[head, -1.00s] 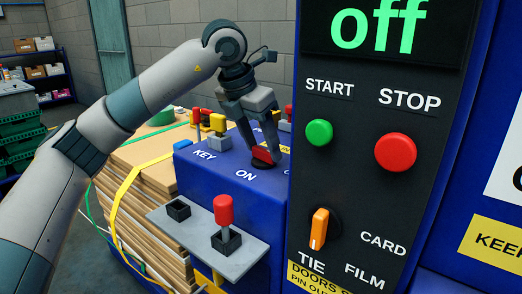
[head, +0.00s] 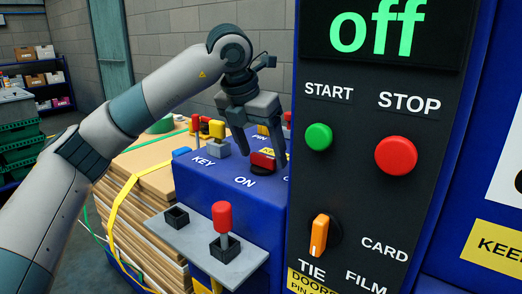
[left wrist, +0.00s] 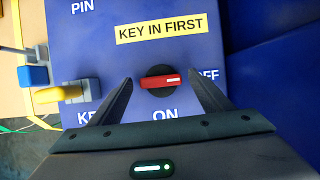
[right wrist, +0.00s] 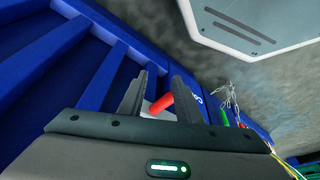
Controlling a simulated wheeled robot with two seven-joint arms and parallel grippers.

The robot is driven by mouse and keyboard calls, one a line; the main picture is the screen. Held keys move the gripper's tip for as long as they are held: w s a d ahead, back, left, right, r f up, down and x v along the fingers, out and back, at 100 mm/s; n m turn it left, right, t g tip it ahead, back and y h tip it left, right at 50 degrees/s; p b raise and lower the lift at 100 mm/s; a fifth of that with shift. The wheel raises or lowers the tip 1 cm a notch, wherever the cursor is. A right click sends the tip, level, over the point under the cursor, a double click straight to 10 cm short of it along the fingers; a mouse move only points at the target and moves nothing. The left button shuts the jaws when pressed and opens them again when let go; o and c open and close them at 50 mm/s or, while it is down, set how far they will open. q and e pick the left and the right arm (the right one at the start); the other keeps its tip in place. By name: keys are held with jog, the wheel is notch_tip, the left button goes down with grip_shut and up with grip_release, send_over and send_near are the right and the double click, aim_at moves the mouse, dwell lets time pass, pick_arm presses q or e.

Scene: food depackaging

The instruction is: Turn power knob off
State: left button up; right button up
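The power knob (left wrist: 160,80) is a red handle on a round dark base. In the left wrist view its handle lies sideways, its white-marked end toward the partly hidden OFF label (left wrist: 208,76). It also shows in the head view (head: 263,161). My left gripper (head: 262,158) is open, its fingers on either side of the knob and apart from it. The display (head: 378,26) reads "off" in green. My right gripper (right wrist: 160,76) shows only in its wrist view, its fingers apart with a red cylinder (right wrist: 160,104) seen between them; contact is unclear.
The blue box (head: 200,185) carries a yellow key (left wrist: 62,94) left of the knob. A grey shelf (head: 190,238) with a red-handled pin (head: 222,216) juts out below. The black panel at right has a green START button (head: 319,137), red STOP button (head: 396,155) and orange selector (head: 320,234).

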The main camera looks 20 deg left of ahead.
pick_arm(q)
jog(key=v, duration=1.7)
jog(key=shift+r, duration=0.25)
jog(key=shift+a, duration=0.15)
